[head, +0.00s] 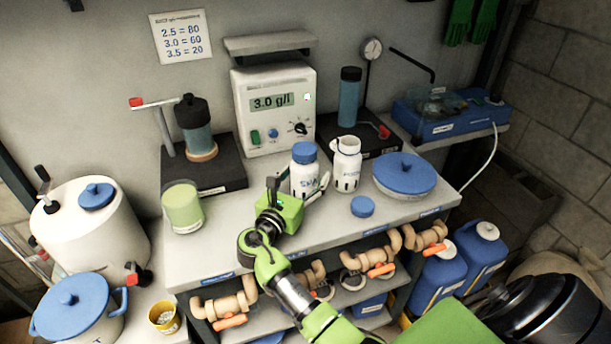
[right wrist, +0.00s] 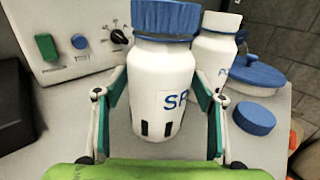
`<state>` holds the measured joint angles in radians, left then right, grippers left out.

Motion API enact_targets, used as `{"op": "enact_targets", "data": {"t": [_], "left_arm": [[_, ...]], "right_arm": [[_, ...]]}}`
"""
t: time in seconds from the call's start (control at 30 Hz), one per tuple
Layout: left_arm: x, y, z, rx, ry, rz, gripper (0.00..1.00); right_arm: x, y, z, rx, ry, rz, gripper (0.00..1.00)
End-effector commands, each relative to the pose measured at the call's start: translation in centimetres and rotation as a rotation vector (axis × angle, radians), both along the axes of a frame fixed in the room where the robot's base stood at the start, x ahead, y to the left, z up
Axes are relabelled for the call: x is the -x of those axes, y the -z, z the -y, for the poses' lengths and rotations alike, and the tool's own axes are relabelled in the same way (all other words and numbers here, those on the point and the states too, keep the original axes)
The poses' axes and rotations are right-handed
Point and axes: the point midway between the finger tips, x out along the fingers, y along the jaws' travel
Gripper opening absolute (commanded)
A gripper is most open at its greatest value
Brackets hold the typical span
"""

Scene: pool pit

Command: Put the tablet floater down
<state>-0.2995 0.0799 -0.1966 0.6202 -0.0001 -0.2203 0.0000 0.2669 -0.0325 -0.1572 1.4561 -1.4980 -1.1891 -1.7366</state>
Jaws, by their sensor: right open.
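A white tablet floater with a blue lid (head: 304,170) stands upright on the grey bench (head: 230,250); its label starts with S, and dark slots show low on its side. It fills the middle of the right wrist view (right wrist: 163,90). My right gripper (head: 297,188) is open, with one finger on each side of this floater; I see gaps beside it in the right wrist view. A second white floater (head: 346,163), without a blue lid, stands just right of it. A loose blue lid (head: 362,206) lies on the bench in front. My left gripper is not in view.
A white meter (head: 275,108) reading 3.0 g/l stands behind the floaters. A blue-lidded dish (head: 404,174) is to the right, and a green cup (head: 183,207) to the left. Bench top is clear between the cup and my right gripper. Pipe fittings fill the shelf below.

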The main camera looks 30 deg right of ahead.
Motion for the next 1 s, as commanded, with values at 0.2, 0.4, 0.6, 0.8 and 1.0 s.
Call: {"op": "enact_targets", "data": {"t": [0.2, 0.4, 0.6, 0.8, 1.0], "left_arm": [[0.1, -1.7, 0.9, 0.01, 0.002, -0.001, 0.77], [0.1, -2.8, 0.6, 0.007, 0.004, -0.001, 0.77], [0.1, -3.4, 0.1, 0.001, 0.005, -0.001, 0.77], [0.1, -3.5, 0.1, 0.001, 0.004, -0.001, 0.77], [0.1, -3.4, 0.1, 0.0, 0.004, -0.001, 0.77]], "right_arm": [[2.0, -0.2, -3.4, -0.003, -0.003, -0.004, 0.63], [4.2, -0.1, -7.0, -0.003, -0.002, -0.004, 0.63], [5.7, 0.0, -9.4, -0.001, -0.002, -0.002, 0.63], [6.2, 0.1, -10.1, -0.001, 0.0, -0.001, 0.63], [6.2, 0.1, -10.1, -0.001, 0.0, -0.001, 0.63]]}}
